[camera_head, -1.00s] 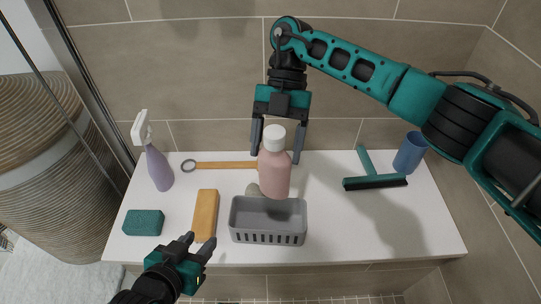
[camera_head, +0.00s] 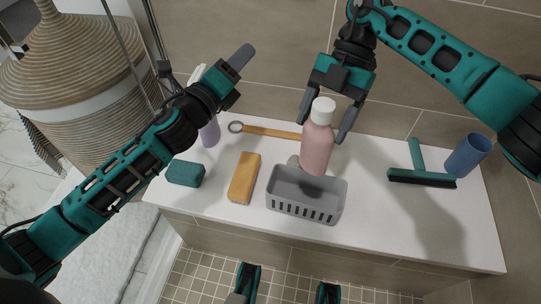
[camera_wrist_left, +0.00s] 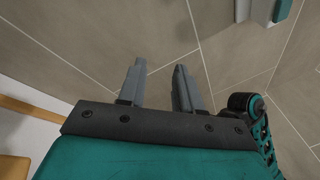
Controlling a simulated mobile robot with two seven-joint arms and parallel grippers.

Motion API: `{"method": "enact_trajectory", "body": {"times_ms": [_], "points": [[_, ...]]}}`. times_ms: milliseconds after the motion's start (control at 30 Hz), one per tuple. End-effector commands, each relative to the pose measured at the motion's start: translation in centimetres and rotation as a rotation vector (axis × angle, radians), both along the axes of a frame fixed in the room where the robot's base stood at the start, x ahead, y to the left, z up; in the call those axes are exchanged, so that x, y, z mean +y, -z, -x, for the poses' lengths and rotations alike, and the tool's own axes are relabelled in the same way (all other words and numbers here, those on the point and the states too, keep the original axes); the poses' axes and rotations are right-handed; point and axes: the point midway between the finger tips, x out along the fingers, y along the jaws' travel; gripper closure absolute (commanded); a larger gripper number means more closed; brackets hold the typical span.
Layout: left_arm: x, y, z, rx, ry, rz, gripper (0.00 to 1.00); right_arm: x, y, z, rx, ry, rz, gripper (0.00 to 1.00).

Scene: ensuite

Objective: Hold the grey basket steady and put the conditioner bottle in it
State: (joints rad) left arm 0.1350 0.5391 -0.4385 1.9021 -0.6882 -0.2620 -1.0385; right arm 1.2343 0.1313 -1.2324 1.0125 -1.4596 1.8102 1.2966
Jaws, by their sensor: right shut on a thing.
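The conditioner bottle (camera_head: 317,145), pink with a white cap, is upright at the back rim of the grey basket (camera_head: 305,207). I cannot tell whether its base is over the basket or just behind it. My right gripper (camera_head: 326,122) comes down from above with its fingers either side of the bottle, shut on it. The basket stands on the white ledge and looks empty in the part I see. My left gripper (camera_head: 243,57) is raised at the upper left, away from the basket. In the left wrist view its fingers (camera_wrist_left: 160,68) are apart with nothing between them.
On the ledge (camera_head: 400,225) are an orange block (camera_head: 244,178), a teal sponge (camera_head: 185,173), a purple spray bottle (camera_head: 210,132), a wooden-handled tool (camera_head: 270,132), a squeegee (camera_head: 421,178) and a blue cup (camera_head: 468,155).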

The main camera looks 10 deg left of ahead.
Motion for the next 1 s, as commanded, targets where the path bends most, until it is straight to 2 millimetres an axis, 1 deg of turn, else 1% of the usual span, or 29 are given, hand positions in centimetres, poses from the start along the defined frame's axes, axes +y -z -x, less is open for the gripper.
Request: {"method": "enact_trajectory", "body": {"times_ms": [33, 67, 167, 200, 300, 367, 400, 467, 567, 700, 767, 867, 1000], "points": [[-1.0, -1.1, -0.8, -0.070, 0.036, -0.116, 0.66, 0.0, -0.1, 0.0, -0.001, -0.001, -0.002, 1.00], [-1.8, -1.5, -1.1, -0.106, 0.063, -0.181, 0.66, 0.0, -0.1, 0.0, -0.001, -0.001, -0.002, 1.00], [-5.4, -1.6, -1.7, -0.209, 0.185, -0.374, 0.66, 0.0, -0.1, 0.0, -0.001, -0.001, -0.002, 1.00], [-6.9, -1.4, -1.7, -0.246, 0.240, -0.445, 0.66, 0.0, -0.1, 0.0, -0.001, -0.001, -0.002, 1.00], [-10.1, -0.1, -1.6, -0.333, 0.381, -0.628, 0.66, 0.0, -0.1, 0.0, -0.001, -0.001, -0.002, 1.00], [-11.6, 0.9, -1.5, -0.382, 0.466, -0.742, 0.66, 0.0, -0.1, 0.0, -0.001, -0.001, -0.002, 1.00], [-12.4, 1.8, -1.4, -0.413, 0.523, -0.819, 0.66, 0.0, -0.1, 0.0, -0.001, -0.001, -0.002, 1.00], [-13.3, 3.1, -1.2, -0.457, 0.607, -0.937, 0.66, 0.0, -0.1, 0.0, -0.001, -0.001, -0.002, 1.00], [-13.7, 5.7, -1.1, -0.519, 0.750, -1.138, 0.66, 0.0, -0.1, 0.0, -0.001, -0.001, -0.002, 1.00], [-12.4, 9.2, -1.1, -0.593, 0.961, -1.426, 0.66, 0.0, -0.1, 0.0, -0.001, -0.001, -0.002, 1.00], [-11.8, 10.4, -0.8, -0.641, 1.066, -1.550, 0.66, 0.0, -0.1, 0.0, -0.001, -0.001, -0.002, 1.00], [-11.3, 11.8, 0.5, -0.769, 1.279, -1.749, 0.66, 0.0, -0.1, 0.0, -0.001, -0.001, -0.002, 1.00], [-10.1, 13.2, 2.9, -1.009, 1.629, -1.997, 0.66, 0.0, -0.1, 0.0, -0.001, -0.001, -0.002, 1.00]]}}
